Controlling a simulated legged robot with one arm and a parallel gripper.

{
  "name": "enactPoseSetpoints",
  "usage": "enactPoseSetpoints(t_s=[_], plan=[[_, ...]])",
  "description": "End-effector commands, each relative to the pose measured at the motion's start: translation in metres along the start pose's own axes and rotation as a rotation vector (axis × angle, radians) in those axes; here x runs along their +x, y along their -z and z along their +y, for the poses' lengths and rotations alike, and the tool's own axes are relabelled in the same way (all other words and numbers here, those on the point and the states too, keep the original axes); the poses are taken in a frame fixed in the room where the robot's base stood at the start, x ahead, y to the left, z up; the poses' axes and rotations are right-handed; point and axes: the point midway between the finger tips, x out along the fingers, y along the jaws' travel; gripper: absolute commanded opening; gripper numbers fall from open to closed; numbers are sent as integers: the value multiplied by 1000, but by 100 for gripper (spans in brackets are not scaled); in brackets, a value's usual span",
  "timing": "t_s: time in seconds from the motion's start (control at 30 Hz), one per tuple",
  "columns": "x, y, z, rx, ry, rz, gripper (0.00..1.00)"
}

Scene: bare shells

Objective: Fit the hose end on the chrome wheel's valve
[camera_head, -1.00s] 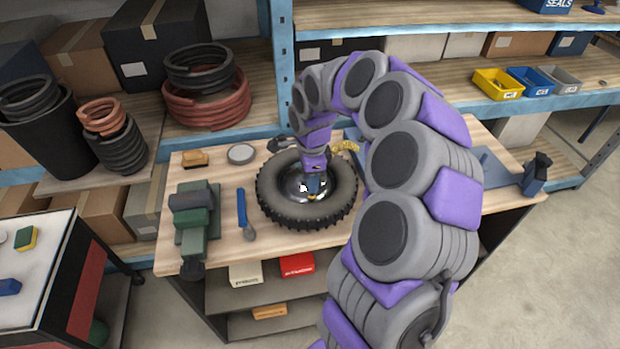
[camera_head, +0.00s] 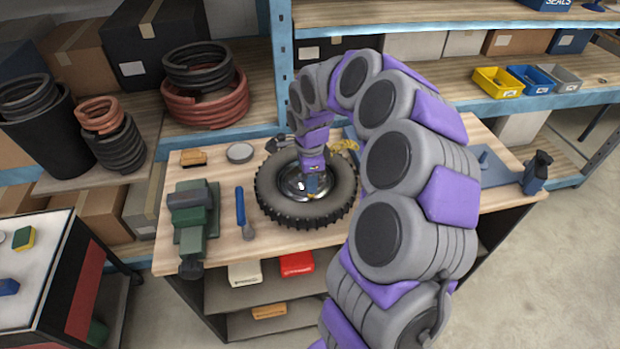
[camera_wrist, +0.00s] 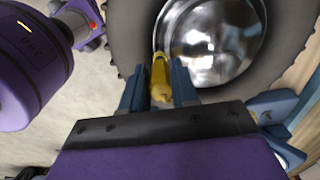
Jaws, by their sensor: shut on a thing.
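The wheel lies flat on the workbench, with a black knobbly tyre (camera_head: 275,205) and a shiny chrome hub (camera_head: 291,181). It also shows in the wrist view, with the chrome hub (camera_wrist: 215,45) right of centre. My gripper (camera_wrist: 160,78) is shut on a yellow piece (camera_wrist: 160,82), which looks like the hose end. The piece points toward the left edge of the chrome hub in the wrist view. Its far tip overlaps the hub's rim there; I cannot tell whether it touches. The valve cannot be made out. In the head view my gripper (camera_head: 313,184) is over the hub.
A green vise (camera_head: 193,220) and a blue-handled tool (camera_head: 242,210) lie left of the wheel on the workbench (camera_head: 222,255). A round grey tin (camera_head: 239,152) is behind. A yellow coiled thing (camera_head: 345,146) lies behind the wheel, partly behind my arm. Shelves stand at the back.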

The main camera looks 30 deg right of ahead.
Motion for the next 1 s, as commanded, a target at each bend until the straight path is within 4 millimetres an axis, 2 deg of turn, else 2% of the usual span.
enactPoseSetpoints(t_s=[0.87,0.9,1.0], plan=[[6,-1,0,0,0,-1,0],[6,-1,0,0,0,-1,31],[6,-1,0,0,0,-1,40]])
